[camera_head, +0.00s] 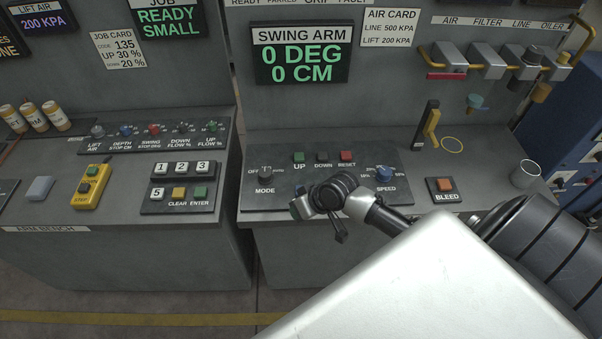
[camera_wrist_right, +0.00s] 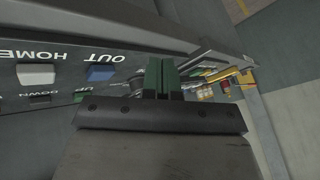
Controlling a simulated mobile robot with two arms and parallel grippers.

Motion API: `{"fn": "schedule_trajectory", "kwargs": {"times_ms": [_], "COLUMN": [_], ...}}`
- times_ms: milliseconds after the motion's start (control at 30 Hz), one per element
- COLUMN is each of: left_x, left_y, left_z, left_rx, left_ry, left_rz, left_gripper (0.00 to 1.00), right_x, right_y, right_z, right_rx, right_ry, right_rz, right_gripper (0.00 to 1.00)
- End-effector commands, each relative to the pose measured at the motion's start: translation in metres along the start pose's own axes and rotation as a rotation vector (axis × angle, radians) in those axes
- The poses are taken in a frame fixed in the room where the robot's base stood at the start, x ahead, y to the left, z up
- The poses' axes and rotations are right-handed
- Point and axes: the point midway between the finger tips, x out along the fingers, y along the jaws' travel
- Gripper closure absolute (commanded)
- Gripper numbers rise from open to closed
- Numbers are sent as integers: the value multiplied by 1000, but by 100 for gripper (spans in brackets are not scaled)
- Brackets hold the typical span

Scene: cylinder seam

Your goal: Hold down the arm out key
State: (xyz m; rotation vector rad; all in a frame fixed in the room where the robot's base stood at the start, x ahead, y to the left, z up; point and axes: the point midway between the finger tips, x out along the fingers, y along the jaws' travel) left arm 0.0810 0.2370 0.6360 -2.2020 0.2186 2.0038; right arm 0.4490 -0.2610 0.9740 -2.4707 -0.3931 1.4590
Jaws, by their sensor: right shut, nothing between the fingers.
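The OUT key (camera_wrist_right: 102,73) is blue and shows in the right wrist view under the upside-down label OUT. It sits beside the pale HOME key (camera_wrist_right: 35,75). My right gripper (camera_wrist_right: 160,75) is shut, its two green fingers together with nothing between them. In that view the fingers are just right of the OUT key, and a gap shows between them; the height is hard to tell. The swing arm display (camera_head: 300,54) reads 0 DEG, 0 CM. My left gripper is not in view.
Behind my gripper are the green UP key (camera_head: 299,157), the DOWN and RESET keys, the MODE knob (camera_head: 265,174) and the blue SPEED knob (camera_head: 385,173). The red BLEED button (camera_head: 444,184) is at right. A number keypad (camera_head: 181,188) and a yellow pendant (camera_head: 88,190) are at left.

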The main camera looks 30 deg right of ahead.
Motion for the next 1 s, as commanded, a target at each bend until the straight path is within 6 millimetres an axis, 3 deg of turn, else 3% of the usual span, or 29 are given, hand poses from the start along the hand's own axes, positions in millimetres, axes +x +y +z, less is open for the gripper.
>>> {"fn": "schedule_trajectory", "kwargs": {"times_ms": [33,100,200,300,767,1000], "left_x": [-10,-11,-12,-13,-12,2], "left_y": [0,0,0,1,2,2], "left_z": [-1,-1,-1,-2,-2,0], "left_rx": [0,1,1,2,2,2], "left_ry": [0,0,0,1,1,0], "left_rz": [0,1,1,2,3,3], "left_gripper": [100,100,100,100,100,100], "right_x": [-19,-31,-44,-52,-54,-42], "right_y": [6,16,30,39,44,48], "right_z": [-32,-61,-90,-108,-114,-107], "right_rx": [20,71,133,174,195,194], "right_ry": [31,69,114,144,159,159], "right_rz": [-16,-45,-70,-84,-92,-91], "right_gripper": [100,100,100,100,100,100]}}
